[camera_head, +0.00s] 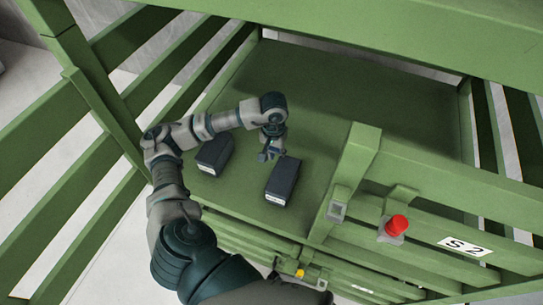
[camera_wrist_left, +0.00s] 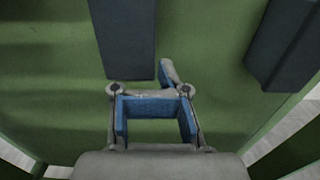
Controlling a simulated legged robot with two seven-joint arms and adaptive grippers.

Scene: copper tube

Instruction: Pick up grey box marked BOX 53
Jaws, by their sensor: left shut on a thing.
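Two dark grey boxes are in the head view. The left box (camera_head: 215,153) and the right box (camera_head: 283,181) sit on the green shelf (camera_head: 345,100). Each has a small white label, too small to read. My left gripper (camera_head: 268,154) is low at the far end of the right box, shut on a grey box, though its grip is partly hidden. In the left wrist view one grey box (camera_wrist_left: 124,40) reaches from the top down to the gripper (camera_wrist_left: 150,82). Another box (camera_wrist_left: 287,45) is at the right. I cannot tell which is BOX 53. My right gripper is not in view.
Green rack posts and rails (camera_head: 95,90) stand at the left and a thick front beam (camera_head: 450,190) at the right. The shelf's back and right are clear.

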